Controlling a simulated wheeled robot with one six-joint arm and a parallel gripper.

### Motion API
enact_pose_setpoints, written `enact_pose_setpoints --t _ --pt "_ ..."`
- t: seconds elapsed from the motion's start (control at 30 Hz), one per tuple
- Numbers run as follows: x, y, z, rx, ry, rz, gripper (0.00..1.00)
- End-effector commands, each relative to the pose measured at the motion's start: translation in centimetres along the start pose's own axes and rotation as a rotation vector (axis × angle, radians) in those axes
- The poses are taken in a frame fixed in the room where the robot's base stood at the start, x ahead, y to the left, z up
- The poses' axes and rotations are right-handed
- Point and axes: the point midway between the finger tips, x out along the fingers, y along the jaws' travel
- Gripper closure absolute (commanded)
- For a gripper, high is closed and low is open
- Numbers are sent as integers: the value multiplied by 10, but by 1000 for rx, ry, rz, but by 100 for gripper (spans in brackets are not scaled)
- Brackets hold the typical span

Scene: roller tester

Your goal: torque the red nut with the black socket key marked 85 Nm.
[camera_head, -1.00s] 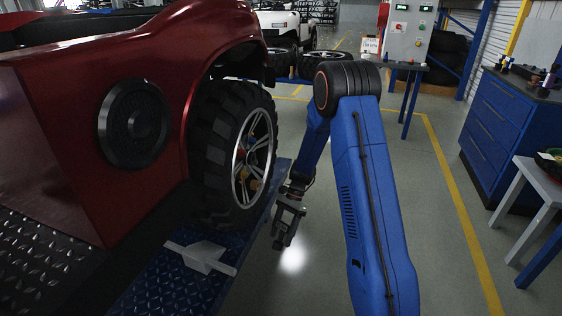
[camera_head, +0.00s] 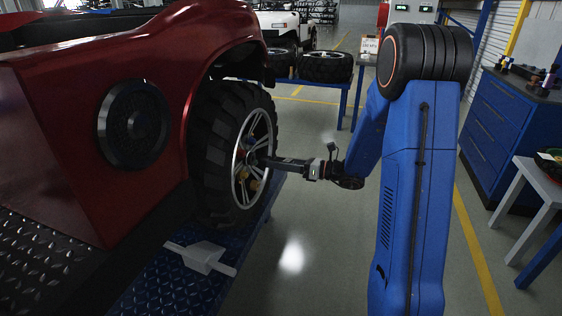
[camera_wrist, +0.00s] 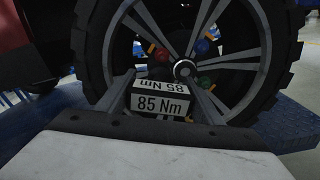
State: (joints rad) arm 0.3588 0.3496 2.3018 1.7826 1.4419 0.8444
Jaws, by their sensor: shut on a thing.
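The black socket key (camera_wrist: 160,103), labelled "85 Nm", is between the two fingers of my gripper (camera_wrist: 165,92) in the wrist view. My gripper (camera_head: 300,168) is shut on it, with the key pointing left at the wheel (camera_head: 232,150) in the head view. The key's far end is close to the wheel's centre. I cannot tell whether it touches anything there, and it is not visibly on the red nut.
A green nut (camera_wrist: 206,82) and a blue nut (camera_wrist: 213,32) sit near the red one. The red car body (camera_head: 60,120) is behind the wheel. A blue drawer cabinet (camera_head: 505,120) stands at the right.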

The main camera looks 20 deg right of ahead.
Motion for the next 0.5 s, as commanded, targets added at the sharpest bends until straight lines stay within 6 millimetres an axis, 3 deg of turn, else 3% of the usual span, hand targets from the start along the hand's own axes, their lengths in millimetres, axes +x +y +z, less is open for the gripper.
enact_pose_setpoints --t 0.13,0.5 --pt "-4 -1 10 1 -24 -16 93" --pt "-4 -1 12 -1 -24 -16 93"
